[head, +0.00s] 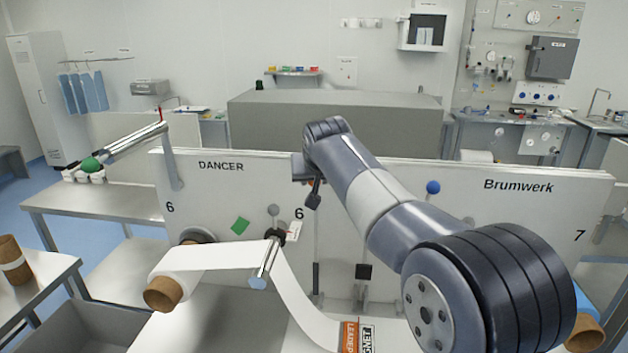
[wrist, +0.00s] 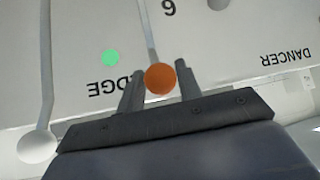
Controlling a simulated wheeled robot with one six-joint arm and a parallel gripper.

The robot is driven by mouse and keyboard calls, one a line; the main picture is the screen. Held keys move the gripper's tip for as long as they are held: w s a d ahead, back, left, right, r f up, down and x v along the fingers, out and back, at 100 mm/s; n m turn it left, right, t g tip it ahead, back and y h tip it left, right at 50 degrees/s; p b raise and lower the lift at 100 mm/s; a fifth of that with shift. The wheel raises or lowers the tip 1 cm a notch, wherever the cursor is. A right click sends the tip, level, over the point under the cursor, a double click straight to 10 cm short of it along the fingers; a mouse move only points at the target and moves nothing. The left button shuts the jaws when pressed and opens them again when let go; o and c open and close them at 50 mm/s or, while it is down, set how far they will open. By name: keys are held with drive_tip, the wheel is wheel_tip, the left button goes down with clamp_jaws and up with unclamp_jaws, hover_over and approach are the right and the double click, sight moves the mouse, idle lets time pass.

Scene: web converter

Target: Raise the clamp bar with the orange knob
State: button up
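The orange knob (wrist: 160,79) is a round ball on the end of a thin grey lever (wrist: 150,32) in the wrist view. My gripper (wrist: 160,76) has one finger on each side of the knob, very close to it. Whether the fingers touch or grip the knob cannot be made out. In the head view my gripper (head: 312,196) is in front of the white machine panel, right of the number 6. The clamp bar itself cannot be clearly made out.
A green mark (wrist: 110,58) and a pale knob (wrist: 38,147) lie to the left in the wrist view. A white web (head: 220,256) runs from a roll over a metal roller (head: 264,265) below my gripper. A blue knob (head: 433,187) stands to the right.

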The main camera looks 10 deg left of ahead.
drive_tip(key=o, duration=0.3)
drive_tip(key=shift+w, duration=0.1)
drive_tip(key=b+v, duration=0.2)
drive_tip(key=v, duration=0.9)
drive_tip(key=shift+b, duration=0.3)
drive_tip(key=shift+f, duration=0.25)
